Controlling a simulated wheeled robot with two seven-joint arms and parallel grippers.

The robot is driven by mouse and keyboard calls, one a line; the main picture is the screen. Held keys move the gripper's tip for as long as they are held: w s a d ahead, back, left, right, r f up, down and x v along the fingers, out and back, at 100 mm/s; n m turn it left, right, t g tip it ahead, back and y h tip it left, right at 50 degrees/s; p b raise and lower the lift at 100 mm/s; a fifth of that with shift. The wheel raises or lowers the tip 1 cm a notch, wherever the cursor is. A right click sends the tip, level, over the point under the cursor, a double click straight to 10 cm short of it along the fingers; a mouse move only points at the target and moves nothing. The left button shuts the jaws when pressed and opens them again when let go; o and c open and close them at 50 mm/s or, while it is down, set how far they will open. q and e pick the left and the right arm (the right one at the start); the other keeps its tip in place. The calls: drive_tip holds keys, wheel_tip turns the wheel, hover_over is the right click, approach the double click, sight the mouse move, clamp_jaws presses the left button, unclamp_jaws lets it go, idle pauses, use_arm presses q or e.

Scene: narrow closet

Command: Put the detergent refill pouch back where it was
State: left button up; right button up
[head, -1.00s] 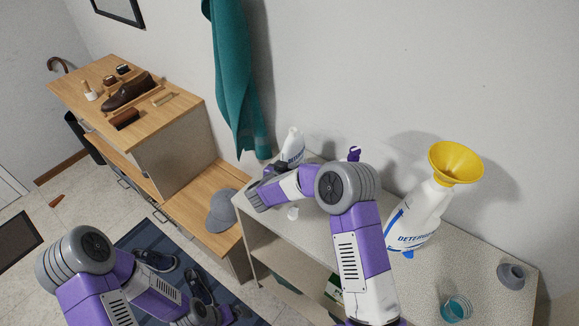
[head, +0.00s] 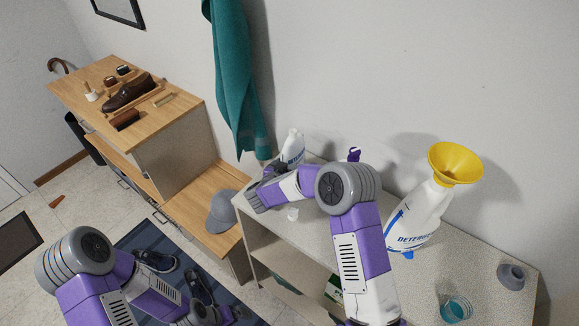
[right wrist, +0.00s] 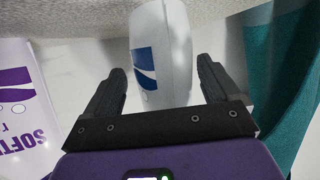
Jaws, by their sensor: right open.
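The white detergent refill pouch (head: 292,147) with blue print stands upright at the far left end of the pale speckled counter (head: 318,236), by the wall. My right gripper (head: 273,169) is beside it at that end, partly hidden by its own wrist. In the right wrist view the pouch (right wrist: 163,55) shows between the two open fingers of my right gripper (right wrist: 160,85), with a gap on each side. My left gripper (head: 238,313) is low at the bottom of the head view, and its jaws are too small to read.
A white detergent bottle (head: 422,214) with a yellow funnel (head: 455,163) on top stands on the counter at right. A teal cup (head: 456,308) and a grey object (head: 511,276) are nearby. A softener container (right wrist: 25,105) and hanging teal cloth (right wrist: 285,75) flank the right gripper.

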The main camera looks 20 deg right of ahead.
drive_tip(key=v, duration=1.1)
drive_tip(key=shift+s+a+r+b, duration=0.2)
drive_tip(key=shift+s+b, duration=0.05)
drive_tip(key=shift+b, duration=0.2)
